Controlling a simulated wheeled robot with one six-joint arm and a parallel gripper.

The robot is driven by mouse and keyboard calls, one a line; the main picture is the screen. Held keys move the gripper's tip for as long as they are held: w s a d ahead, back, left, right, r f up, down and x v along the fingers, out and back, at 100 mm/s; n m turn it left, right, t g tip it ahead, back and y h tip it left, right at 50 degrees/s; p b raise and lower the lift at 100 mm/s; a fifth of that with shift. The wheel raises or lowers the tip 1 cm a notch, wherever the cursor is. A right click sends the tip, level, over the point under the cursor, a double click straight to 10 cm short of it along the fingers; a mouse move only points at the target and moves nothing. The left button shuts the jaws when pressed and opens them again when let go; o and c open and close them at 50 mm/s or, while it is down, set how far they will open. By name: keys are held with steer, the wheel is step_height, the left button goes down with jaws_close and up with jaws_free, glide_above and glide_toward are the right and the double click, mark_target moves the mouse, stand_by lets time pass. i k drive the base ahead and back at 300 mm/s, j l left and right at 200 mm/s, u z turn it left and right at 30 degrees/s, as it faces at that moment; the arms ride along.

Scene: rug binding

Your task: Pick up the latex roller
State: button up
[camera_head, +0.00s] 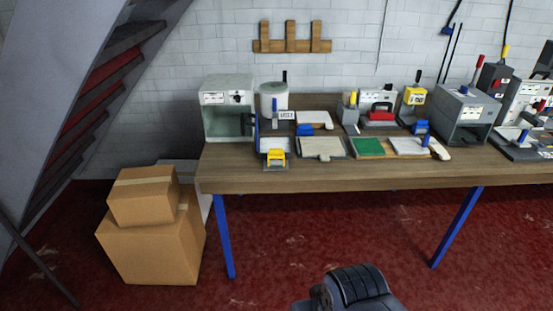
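Several small tools with coloured parts stand on the wooden workbench (330,180), and I cannot tell for sure which is the latex roller. A yellow-ended tool (276,158) sits at the front left of the bench, by a blue upright piece. A blue tool (305,129) lies by a white pad, and another blue tool (421,127) lies farther right. A red piece (382,116) rests before a grey machine. My gripper's fingers do not show; only a dark grey part, probably of my arm, is at the bottom edge, well short of the bench.
Two stacked cardboard boxes (150,240) stand on the red floor left of the bench. Blue legs (223,236) hold up the bench. A grey box-like machine (228,108) stands at its left end, with more machines at right. Floor before the bench looks clear.

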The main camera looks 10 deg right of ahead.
mark_target(275, 157)
steer(key=i+l, duration=0.15)
steer(key=i, duration=0.3)
steer(key=i+l+u, duration=0.15)
steer(key=i, duration=0.3)
steer(key=i+l, duration=0.25)
steer(key=i, duration=0.2)
steer(key=i+l+u, duration=0.1)
steer(key=i+l, duration=0.15)
steer(key=i, duration=0.2)
